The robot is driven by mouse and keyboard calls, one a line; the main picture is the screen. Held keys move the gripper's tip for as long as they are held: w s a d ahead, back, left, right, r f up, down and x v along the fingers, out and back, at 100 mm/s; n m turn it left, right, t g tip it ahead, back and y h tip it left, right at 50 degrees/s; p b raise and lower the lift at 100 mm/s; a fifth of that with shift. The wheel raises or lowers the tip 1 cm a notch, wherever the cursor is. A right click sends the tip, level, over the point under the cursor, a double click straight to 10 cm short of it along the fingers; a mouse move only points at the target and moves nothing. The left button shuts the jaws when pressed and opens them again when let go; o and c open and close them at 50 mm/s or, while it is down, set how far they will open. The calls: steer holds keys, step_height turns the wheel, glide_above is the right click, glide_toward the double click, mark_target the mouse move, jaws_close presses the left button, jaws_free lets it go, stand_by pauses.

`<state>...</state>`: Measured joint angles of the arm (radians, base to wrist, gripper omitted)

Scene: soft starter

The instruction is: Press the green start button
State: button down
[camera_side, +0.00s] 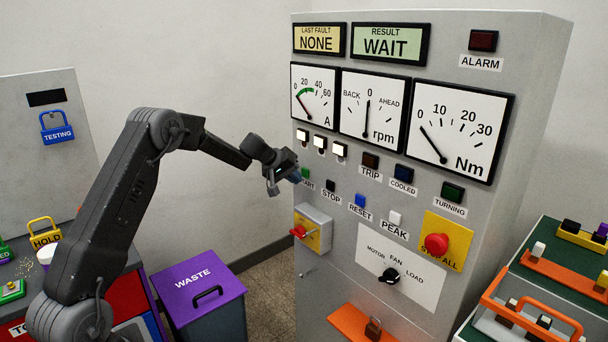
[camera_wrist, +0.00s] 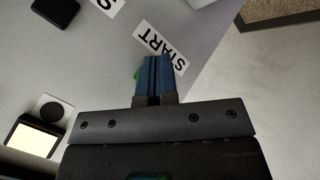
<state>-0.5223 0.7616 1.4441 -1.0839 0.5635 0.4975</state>
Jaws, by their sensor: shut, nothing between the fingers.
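The green start button (camera_side: 305,172) is a small green square on the grey cabinet front, above a label partly hidden by my gripper. My gripper (camera_side: 296,177) is shut and empty, with its blue fingertips at or very close to the button from the left. In the wrist view, the shut blue fingers (camera_wrist: 158,64) cover most of the button, and only a green sliver (camera_wrist: 137,73) shows beside them. The START label (camera_wrist: 160,45) lies just past the fingertips. I cannot tell whether the fingertips touch the button or whether it is pressed in.
The black STOP button (camera_side: 332,186) and blue RESET button (camera_side: 360,200) sit to the right. A red-handled switch box (camera_side: 314,228) juts out below. A red STOP ALL knob (camera_side: 437,243) is lower right. The result display (camera_side: 388,45) reads WAIT. Three white lamps are lit above.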

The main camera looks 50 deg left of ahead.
steer(key=shift+w, duration=0.3)
steer(key=shift+w, duration=0.45)
stand_by(0.6)
steer(key=shift+s, duration=0.9)
steer(key=shift+s, duration=2.5)
